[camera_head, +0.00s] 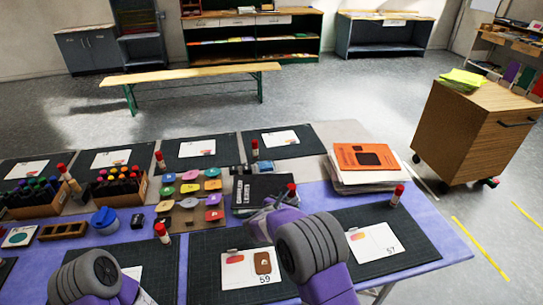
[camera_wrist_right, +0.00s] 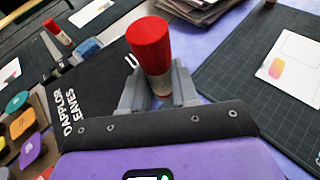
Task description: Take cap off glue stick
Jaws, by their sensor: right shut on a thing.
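My right gripper (camera_head: 272,205) is over the near table, close to the black box with white lettering (camera_head: 262,192). In the right wrist view its two grey fingers (camera_wrist_right: 160,88) are shut on a glue stick (camera_wrist_right: 158,75). The stick is upright with its red cap (camera_wrist_right: 150,42) on top, above the fingers; the fingers hide its lower body. In the head view the red cap (camera_head: 291,188) shows just beyond the right hand. Of my left arm only the wrist shows at the bottom left; its fingers are out of sight.
Other red-capped glue sticks stand on the table, one at the right (camera_head: 397,196) and one at the left (camera_head: 162,234). Dark cutting mats (camera_head: 425,245) carry cards. Coloured pads (camera_head: 190,188), marker boxes (camera_head: 120,197) and a paper stack (camera_head: 365,182) surround the hand.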

